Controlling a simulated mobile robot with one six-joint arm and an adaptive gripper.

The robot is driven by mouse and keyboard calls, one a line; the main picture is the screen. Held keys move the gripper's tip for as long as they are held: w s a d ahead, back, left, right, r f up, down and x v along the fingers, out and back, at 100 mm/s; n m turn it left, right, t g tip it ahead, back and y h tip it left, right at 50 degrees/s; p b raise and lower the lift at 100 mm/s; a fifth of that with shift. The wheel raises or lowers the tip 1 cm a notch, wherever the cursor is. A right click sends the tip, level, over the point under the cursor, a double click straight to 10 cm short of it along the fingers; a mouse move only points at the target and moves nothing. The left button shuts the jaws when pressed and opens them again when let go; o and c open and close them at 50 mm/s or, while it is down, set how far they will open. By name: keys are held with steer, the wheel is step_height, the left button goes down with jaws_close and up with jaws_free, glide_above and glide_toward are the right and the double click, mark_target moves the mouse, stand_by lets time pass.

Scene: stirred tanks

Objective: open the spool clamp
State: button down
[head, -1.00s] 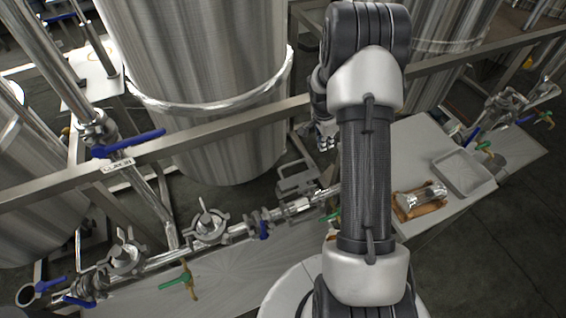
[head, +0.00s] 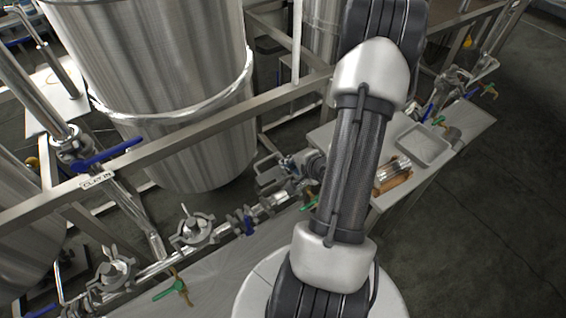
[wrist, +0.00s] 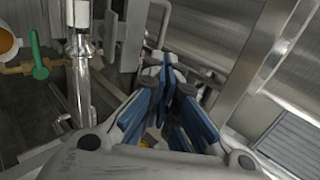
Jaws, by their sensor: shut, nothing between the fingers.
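Two pipe clamps with wing nuts sit on the steel pipe line in the head view, one at the middle (head: 192,231) and one lower left (head: 112,276). I cannot tell which is the spool clamp, or whether either is loose. A shiny spool-like cylinder (head: 398,166) lies in a brown cradle on the side table. My gripper (head: 288,166) is partly hidden by my arm, near the right end of the pipe line beside a grey bracket.
A large steel tank (head: 160,80) stands behind a frame rail (head: 190,130). A blue-handled valve (head: 107,155) is at the left. A green valve handle (wrist: 38,58) is left of the pipe. A grey tray (head: 424,145) is on the side table. Floor at the right is clear.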

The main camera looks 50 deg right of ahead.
mark_target(270, 157)
steer(key=b+x, duration=0.4)
steer(key=x, duration=0.7)
steer(key=shift+w+d+f, duration=0.1)
steer(key=shift+w+f, duration=0.15)
steer(key=shift+f, duration=0.05)
steer(key=shift+r, duration=0.1)
steer(key=shift+w+r+p, duration=0.1)
steer(key=shift+w+p, duration=0.1)
steer(key=shift+p, duration=0.35)
steer(key=shift+w+d+g+p, duration=0.1)
steer(key=shift+w+g+p, duration=0.2)
steer(key=shift+p, duration=0.25)
